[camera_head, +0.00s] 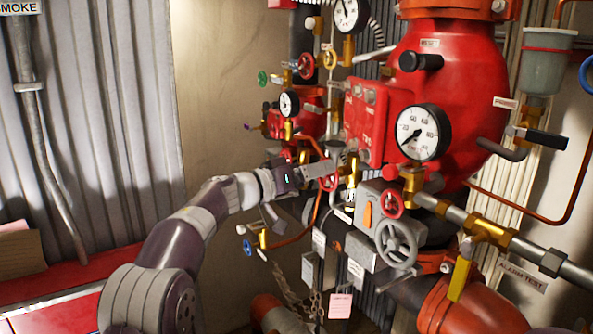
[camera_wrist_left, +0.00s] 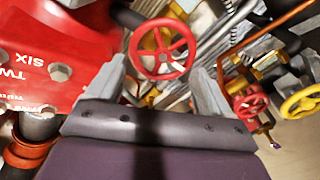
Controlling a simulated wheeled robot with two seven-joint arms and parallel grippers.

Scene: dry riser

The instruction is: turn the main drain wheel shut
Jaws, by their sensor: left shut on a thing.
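A small red handwheel (camera_wrist_left: 163,50) sits between the two fingers of my left gripper (camera_wrist_left: 160,78) in the left wrist view. The gripper is shut on its rim. In the head view my left gripper (camera_head: 326,168) reaches in from the left to the front of the red valve body, and the same red wheel (camera_head: 331,181) is partly hidden by the fingers. I cannot read a label that names the main drain wheel. My right gripper is not in view.
A pressure gauge (camera_head: 416,133) and the large red valve (camera_head: 455,85) stand to the right. Brass pipework (camera_head: 487,232) runs below. Hanging tags (camera_head: 341,305) and a chain are below.

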